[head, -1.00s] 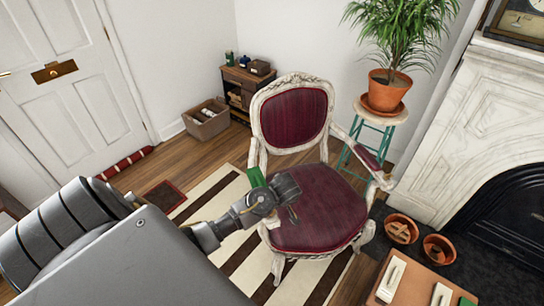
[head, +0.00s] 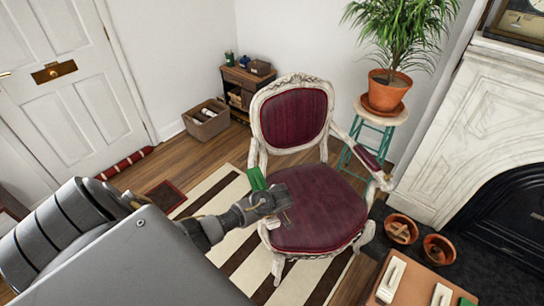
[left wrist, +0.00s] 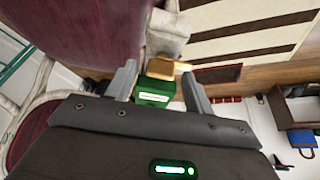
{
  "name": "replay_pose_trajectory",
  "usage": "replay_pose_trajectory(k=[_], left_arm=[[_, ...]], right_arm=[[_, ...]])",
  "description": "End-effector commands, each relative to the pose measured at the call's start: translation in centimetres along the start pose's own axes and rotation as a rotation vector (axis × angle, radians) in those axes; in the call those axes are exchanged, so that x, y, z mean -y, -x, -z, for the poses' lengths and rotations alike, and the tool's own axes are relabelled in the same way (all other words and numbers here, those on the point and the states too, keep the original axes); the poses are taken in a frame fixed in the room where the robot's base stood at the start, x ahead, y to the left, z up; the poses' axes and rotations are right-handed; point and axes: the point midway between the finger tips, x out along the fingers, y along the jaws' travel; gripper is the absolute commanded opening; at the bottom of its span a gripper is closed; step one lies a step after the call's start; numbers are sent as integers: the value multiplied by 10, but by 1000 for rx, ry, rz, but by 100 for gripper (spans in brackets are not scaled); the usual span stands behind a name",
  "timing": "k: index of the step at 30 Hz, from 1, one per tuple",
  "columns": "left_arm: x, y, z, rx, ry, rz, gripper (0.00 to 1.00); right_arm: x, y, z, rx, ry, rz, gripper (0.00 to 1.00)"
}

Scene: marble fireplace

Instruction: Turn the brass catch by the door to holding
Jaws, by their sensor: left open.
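A small brass piece (left wrist: 168,67) shows in the left wrist view, just beyond a green block (left wrist: 153,92) with a pale label. The green block also shows in the head view (head: 257,180), beside the front of the chair's left arm. My left gripper (head: 287,206) is over the left part of the chair seat. In the left wrist view its jaws (left wrist: 160,80) are apart, with the green block and brass piece between or just past them. Contact cannot be told. The white door (head: 65,85) stands far left, with a brass plate (head: 54,71). My right gripper is not in view.
A white-framed chair with a dark red seat (head: 318,208) stands on a striped rug (head: 220,190). A potted plant (head: 388,90) sits on a stool behind it. A marble fireplace (head: 470,130) and a low table (head: 415,285) are at the right.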

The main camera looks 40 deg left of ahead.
Motion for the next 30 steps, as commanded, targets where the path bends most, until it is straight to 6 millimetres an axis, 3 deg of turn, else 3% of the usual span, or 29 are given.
replay_pose_trajectory(k=[8,18,30], left_arm=[[0,-1,0,0,0,0,51],[0,-1,0,0,0,0,8],[2,1,1,1,-82,-32,8]], right_arm=[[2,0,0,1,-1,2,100],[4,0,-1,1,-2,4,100],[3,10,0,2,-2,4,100]])
